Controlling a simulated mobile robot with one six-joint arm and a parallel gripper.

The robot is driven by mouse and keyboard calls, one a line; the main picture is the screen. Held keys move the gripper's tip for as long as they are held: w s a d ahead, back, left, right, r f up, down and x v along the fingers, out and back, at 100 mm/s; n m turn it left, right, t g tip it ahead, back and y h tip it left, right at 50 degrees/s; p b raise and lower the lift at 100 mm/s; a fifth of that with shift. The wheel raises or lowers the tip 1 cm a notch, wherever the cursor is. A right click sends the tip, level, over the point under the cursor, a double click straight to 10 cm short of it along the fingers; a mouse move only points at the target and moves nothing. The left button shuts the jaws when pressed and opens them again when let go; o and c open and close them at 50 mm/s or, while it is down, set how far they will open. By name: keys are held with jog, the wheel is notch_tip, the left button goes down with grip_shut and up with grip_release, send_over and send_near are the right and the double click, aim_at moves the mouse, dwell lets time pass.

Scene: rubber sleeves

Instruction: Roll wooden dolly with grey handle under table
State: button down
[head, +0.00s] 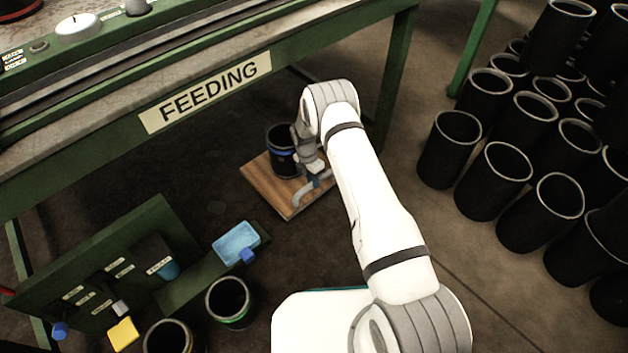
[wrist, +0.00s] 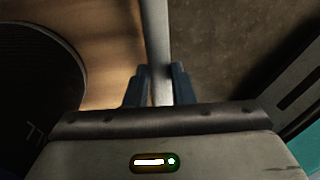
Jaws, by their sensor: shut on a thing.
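The wooden dolly (head: 262,177) is on the floor at the front edge of the green table (head: 300,48), below the FEEDING sign. A black sleeve with a blue band (head: 281,151) stands on it. My gripper (head: 318,178) is at the dolly's near right side, shut on its grey handle (head: 298,196). In the wrist view the fingers (wrist: 158,82) sit on either side of the grey handle bar (wrist: 157,35). The dolly's wood (wrist: 110,50) and the dark sleeve (wrist: 35,80) lie to the left. My arm hides part of the dolly's right side.
A green table leg (head: 394,75) stands right of the dolly. Many black sleeves (head: 493,180) stand on the floor at the right. A green rack (head: 110,270) with labels, a blue tray (head: 237,242) and two more sleeves (head: 228,301) are at the lower left. Bare floor lies around the dolly.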

jog(key=shift+w+d, duration=0.2)
jog(key=shift+w, duration=0.3)
jog(key=c, duration=1.5)
grip_release()
jog(key=shift+c, duration=0.2)
jog(key=shift+o, duration=1.4)
jog(key=shift+s+a, duration=0.1)
jog(key=d+p+v, duration=0.1)
jog(key=p+v, duration=0.1)
jog(key=v, duration=0.5)
jog(key=shift+a+r+p, duration=0.4)
jog(key=shift+a, duration=0.15)
